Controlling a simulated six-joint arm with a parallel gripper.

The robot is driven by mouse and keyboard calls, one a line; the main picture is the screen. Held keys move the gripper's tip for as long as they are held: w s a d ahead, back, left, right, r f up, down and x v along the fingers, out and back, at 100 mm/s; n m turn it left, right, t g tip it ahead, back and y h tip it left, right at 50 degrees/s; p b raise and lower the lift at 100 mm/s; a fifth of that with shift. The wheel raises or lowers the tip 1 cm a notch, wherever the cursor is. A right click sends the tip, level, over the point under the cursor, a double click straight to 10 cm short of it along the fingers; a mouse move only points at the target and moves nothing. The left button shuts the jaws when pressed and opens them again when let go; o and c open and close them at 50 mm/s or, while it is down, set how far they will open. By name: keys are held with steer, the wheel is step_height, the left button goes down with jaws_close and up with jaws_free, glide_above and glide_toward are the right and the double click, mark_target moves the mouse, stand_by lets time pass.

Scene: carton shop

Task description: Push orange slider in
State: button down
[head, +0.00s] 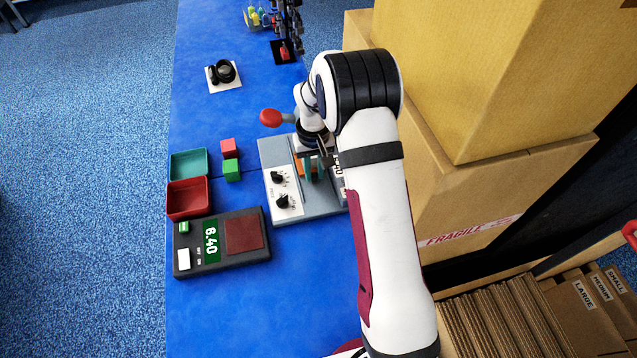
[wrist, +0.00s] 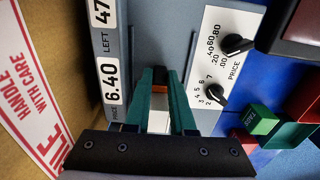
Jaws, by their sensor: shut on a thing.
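The orange slider (wrist: 161,88) shows between the green fingers of my gripper (wrist: 163,74) in the wrist view. The fingers are shut on it and hide most of it. In the head view, a little orange (head: 299,168) shows beside my gripper (head: 312,172), low over the grey machine (head: 278,151). The machine also shows in the wrist view (wrist: 150,40), with a price display (wrist: 111,82) reading 6.40 and a "left" display reading 47. How far in the slider sits cannot be told.
Two black price knobs (head: 278,176) stand on the machine's white panel. A red-ended lever (head: 270,117) rises behind it. To the left are a scale (head: 257,248) reading 6.40, red and green trays, and red (head: 229,146) and green cubes (head: 231,170). Large cartons (head: 480,195) stand to the right.

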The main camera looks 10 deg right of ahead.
steer(key=w, duration=0.7)
steer(key=c, duration=0.8)
jaws_free()
steer(key=shift+o, duration=0.2)
steer(key=shift+r, duration=0.1)
step_height(320, 180, up, 16)
steer(key=shift+f, duration=0.2)
steer(key=shift+s, duration=0.1)
